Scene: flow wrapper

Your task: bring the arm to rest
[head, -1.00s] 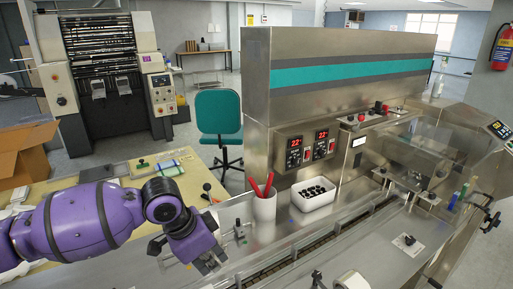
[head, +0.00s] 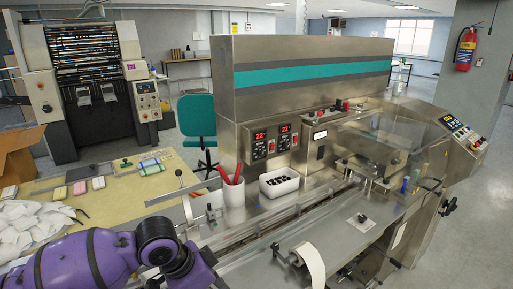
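My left arm (head: 85,262) is purple with dark bands and comes in from the lower left. Its wrist and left gripper (head: 203,277) are at the bottom edge, in front of the flow wrapper's (head: 300,85) metal deck. The gripper's fingers are cut off or too dark to read, so its opening does not show. I see nothing held in it. My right arm and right gripper are out of view.
A white cup (head: 233,193) with red-handled tools and a white bin (head: 279,183) of dark parts stand on the deck. A white roll (head: 311,262) is at the front. A table (head: 110,205) with white packets is at left.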

